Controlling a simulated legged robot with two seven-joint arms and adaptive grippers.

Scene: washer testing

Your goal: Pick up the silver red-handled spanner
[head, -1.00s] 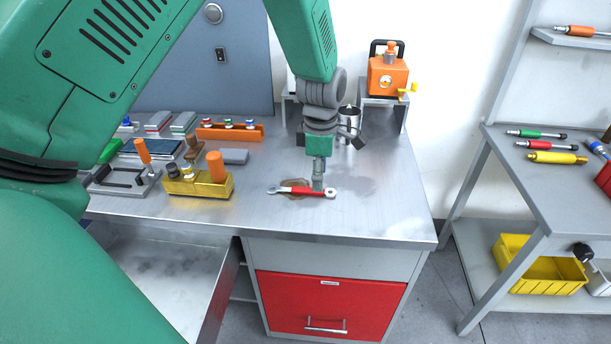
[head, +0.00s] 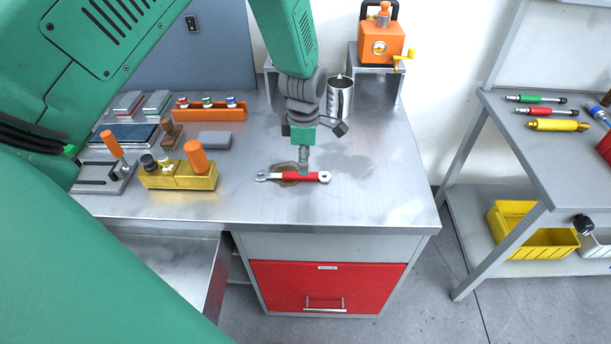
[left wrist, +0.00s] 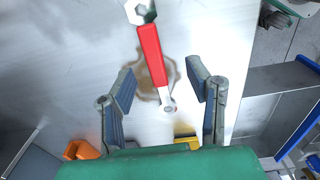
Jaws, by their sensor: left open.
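The silver spanner with a red handle (head: 308,177) lies flat on the metal bench top (head: 370,210), over a brown stain. In the left wrist view the spanner (left wrist: 152,55) runs lengthwise, its larger silver end at the top and its smaller ring end between the fingers' level. My left gripper (head: 304,168) hangs just above and behind the handle in the head view. In the left wrist view its two fingers (left wrist: 160,92) are spread, one on each side of the spanner, with nothing between them gripped. My right gripper does not show.
A yellow block with an orange knob (head: 178,178) stands left of the spanner. A steel mug (head: 340,98) and an orange device (head: 381,48) are behind. A grey block (head: 214,140) lies back left. The bench is clear right of the spanner.

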